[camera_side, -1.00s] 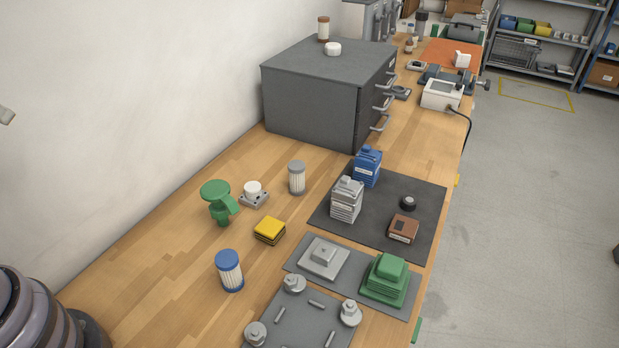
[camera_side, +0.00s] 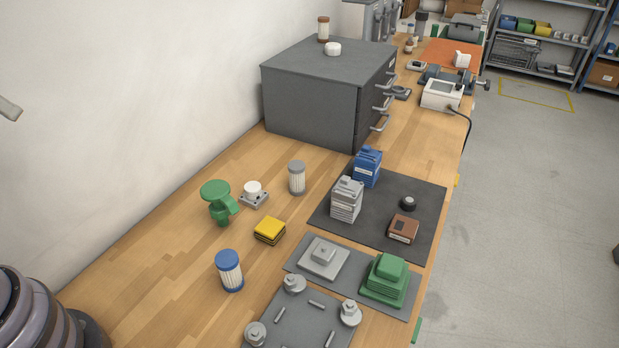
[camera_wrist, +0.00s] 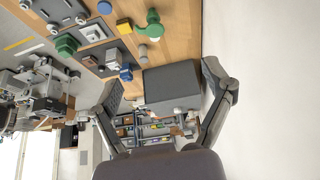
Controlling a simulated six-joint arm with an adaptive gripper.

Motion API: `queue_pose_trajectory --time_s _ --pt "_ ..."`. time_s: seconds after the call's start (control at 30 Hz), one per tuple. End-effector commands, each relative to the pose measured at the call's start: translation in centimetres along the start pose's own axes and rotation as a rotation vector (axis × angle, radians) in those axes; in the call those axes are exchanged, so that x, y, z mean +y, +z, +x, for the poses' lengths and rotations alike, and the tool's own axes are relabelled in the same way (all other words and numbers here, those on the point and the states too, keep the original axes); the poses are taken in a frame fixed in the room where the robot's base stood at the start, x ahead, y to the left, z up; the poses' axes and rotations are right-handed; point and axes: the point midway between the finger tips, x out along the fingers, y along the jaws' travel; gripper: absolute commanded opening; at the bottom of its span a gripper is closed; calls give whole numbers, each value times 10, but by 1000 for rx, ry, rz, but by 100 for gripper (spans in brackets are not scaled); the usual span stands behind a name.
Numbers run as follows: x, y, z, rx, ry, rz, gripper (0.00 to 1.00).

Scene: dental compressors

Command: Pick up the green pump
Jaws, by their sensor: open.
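Two green things are in view, and I cannot tell from looks alone which is the pump. One, with a round flat top and a side spout (camera_side: 218,200), stands on the bare wood at left; it also shows in the wrist view (camera_wrist: 154,24). The other is a stepped, finned green block (camera_side: 388,279) on a grey mat, also in the wrist view (camera_wrist: 67,44). My gripper (camera_wrist: 163,82) is open and empty in the wrist view, fingers wide apart, away from both. In the side view only a small grey tip shows at the left edge, probably mine.
A blue-capped filter (camera_side: 229,270), yellow block (camera_side: 270,230), white-topped knob (camera_side: 253,193) and grey-capped filter (camera_side: 297,177) stand nearby. Blue (camera_side: 367,167) and grey (camera_side: 346,200) finned units stand on a dark mat (camera_side: 430,205). A grey drawer cabinet (camera_side: 310,105) stands behind, near the wall.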

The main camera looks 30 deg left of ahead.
Motion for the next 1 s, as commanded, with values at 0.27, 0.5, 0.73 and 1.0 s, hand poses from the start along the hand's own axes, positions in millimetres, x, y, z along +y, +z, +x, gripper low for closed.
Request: queue_pose_trajectory --time_s 0.27,0.5,0.73,1.0 --pt "29 -74 84 74 70 9 81" --pt "69 -114 190 183 112 -1 81" --pt "102 -106 288 294 118 7 81" --pt "124 -46 374 439 115 77 81"
